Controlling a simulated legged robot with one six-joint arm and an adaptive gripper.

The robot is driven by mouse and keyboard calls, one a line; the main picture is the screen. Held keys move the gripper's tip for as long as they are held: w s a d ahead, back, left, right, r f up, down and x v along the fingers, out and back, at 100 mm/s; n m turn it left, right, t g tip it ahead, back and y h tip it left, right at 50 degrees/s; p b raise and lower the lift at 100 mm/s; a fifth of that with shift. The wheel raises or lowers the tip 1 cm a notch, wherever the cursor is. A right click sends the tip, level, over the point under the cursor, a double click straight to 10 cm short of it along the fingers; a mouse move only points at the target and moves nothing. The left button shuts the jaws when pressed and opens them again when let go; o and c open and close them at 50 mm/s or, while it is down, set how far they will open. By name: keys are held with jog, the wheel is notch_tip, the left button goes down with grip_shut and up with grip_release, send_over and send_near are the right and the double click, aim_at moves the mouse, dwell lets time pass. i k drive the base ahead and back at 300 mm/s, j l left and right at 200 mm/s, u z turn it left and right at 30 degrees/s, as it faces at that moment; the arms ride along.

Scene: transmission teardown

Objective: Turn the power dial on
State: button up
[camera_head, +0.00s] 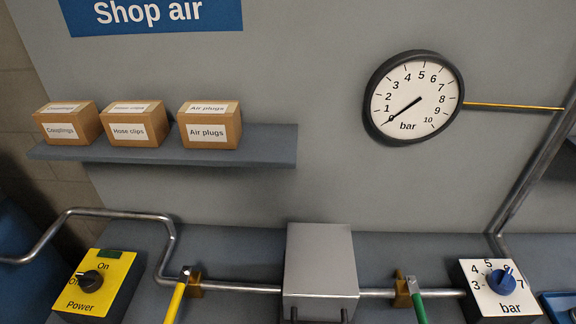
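The power dial is a round black knob (90,278) on a yellow box (112,290) marked "Power" at the lower left. "On" is printed above the knob and "Off" to its left. The knob's pale mark appears to point left, toward "Off". A small dark green window (110,254) sits at the box's top edge and looks unlit. My gripper does not show in this view, so its place relative to the dial cannot be seen.
A metal pipe (240,288) runs beside the dial box, with a yellow lever (174,303), grey box (320,262) and green lever (419,306). A blue knob (501,281) sits right. The gauge (413,97) reads near 0. Boxes stand on a shelf (275,146).

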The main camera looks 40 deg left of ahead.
aim_at(91, 281)
jog(key=u, duration=3)
jog(key=i+j, duration=0.25)
jog(key=i, duration=0.15)
jog(key=i+j, duration=0.3)
jog(key=i, duration=0.1)
